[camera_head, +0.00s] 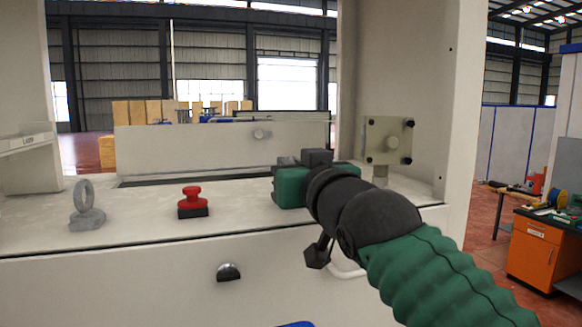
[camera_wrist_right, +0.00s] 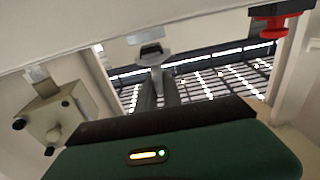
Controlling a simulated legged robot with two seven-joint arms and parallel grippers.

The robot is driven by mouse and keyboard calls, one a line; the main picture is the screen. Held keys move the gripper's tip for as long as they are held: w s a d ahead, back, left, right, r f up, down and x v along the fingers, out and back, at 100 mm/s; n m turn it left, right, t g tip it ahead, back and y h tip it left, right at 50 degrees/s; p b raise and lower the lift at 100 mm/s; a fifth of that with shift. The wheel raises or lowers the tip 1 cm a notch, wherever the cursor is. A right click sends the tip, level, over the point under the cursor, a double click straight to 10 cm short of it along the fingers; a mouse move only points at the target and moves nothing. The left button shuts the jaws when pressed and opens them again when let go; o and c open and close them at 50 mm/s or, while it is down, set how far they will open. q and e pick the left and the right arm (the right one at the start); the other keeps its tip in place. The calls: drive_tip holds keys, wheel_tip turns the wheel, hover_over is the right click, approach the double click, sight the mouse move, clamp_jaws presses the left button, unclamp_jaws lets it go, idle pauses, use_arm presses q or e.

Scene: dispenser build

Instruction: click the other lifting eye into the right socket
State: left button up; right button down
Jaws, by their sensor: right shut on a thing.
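A grey lifting eye (camera_head: 84,205) stands upright on the left of the pale machine top (camera_head: 140,215), its ring above a round base. My right gripper (camera_head: 316,158) is over the right part of that top, and its green body hides its fingers in the head view. In the right wrist view, the dark fingers (camera_wrist_right: 160,82) are closed on a grey piece (camera_wrist_right: 152,52), which seems to be the other lifting eye, close to the machine top. The right socket cannot be made out, and whether the eye touches it cannot be told. My left gripper is out of view.
A red emergency button (camera_head: 193,202) stands between the standing eye and my right gripper. A square plate with dark knobs (camera_head: 388,141) stands behind my right wrist, near the right post (camera_head: 466,100). The top between eye and button is clear.

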drive_tip(key=shift+f+b, duration=0.75)
drive_tip(key=shift+f, duration=0.1)
idle(0.4)
idle(0.3)
drive_tip(key=c, duration=1.4)
unclamp_jaws()
drive_tip(key=o, duration=0.5)
drive_tip(key=shift+b+v, duration=1.55)
drive_tip(key=shift+v, duration=1.5)
